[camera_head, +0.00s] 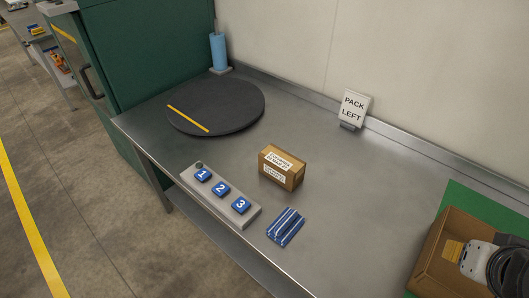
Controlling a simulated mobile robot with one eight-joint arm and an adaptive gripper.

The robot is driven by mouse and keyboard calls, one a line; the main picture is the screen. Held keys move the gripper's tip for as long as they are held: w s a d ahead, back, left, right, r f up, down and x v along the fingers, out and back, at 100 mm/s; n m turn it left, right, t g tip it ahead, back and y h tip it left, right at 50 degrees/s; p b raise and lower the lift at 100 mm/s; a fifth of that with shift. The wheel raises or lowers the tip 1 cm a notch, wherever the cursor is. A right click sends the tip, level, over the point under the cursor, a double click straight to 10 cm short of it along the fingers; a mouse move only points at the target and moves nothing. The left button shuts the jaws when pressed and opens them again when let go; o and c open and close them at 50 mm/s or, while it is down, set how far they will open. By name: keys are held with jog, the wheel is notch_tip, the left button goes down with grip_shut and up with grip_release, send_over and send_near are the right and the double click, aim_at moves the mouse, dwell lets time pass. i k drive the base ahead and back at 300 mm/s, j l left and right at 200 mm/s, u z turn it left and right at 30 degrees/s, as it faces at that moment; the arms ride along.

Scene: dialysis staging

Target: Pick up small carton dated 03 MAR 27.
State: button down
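A small brown carton (282,168) stands upright on the steel bench, near the middle of the view. It has white labels with dark print on its front face and across its top edge. The print is too small to read, so I cannot tell its date. Nothing touches the carton.
A grey block with blue buttons 1, 2, 3 (246,212) and a blue striped packet (286,226) lie in front. A dark turntable (232,101) is behind left, a PACK LEFT sign (353,107) behind right. An open cardboard box (434,245) stands at right.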

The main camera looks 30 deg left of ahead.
aim_at(283, 168)
jog(key=u, duration=1.25)
jog(key=i+j+z, duration=0.1)
jog(key=z, duration=0.3)
jog(key=j+z, duration=0.55)
jog(key=z, duration=0.2)
jog(key=j+z, duration=0.35)
jog(key=l, duration=0.1)
